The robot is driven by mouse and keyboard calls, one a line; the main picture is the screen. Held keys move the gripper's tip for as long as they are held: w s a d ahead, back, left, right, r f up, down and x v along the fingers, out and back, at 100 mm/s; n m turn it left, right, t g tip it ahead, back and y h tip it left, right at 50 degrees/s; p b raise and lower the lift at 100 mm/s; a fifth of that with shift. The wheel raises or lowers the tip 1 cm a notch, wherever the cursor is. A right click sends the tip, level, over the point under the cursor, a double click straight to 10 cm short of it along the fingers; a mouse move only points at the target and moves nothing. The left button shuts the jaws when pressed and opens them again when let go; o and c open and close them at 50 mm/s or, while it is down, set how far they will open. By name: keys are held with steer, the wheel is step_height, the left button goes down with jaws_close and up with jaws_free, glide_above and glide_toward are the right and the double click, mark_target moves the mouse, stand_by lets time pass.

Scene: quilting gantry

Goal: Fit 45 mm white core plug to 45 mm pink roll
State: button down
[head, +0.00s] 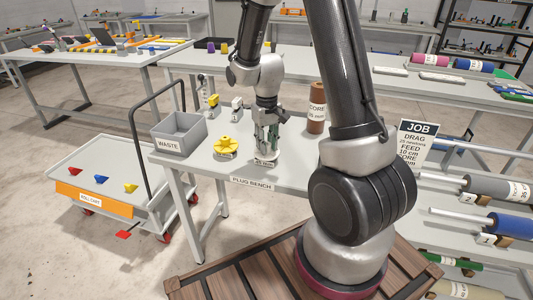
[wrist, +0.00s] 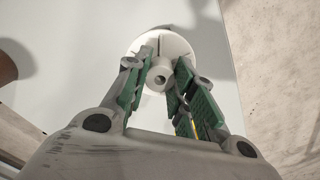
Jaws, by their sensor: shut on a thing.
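The white core plug (wrist: 161,72) is a round, ribbed disc with a hollow hub, between my green-padded fingers in the wrist view. My gripper (head: 267,143) points down over the plug bench (head: 290,178) and is shut on the plug. In the head view the plug (head: 266,159) shows below the fingertips, low at the bench top; I cannot tell whether it touches the surface. A pink roll (head: 424,59) with a white label lies on the far table at upper right, well away from my gripper. Its size label is too small to read.
A yellow lobed plug (head: 227,145) stands left of my gripper. A grey waste bin (head: 179,134) is farther left, and a brown core tube (head: 316,105) stands to the right. A roll cart (head: 110,180) is at left. Blue and grey rolls (head: 510,224) fill the right side.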

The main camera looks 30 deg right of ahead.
steer(key=shift+r, duration=1.85)
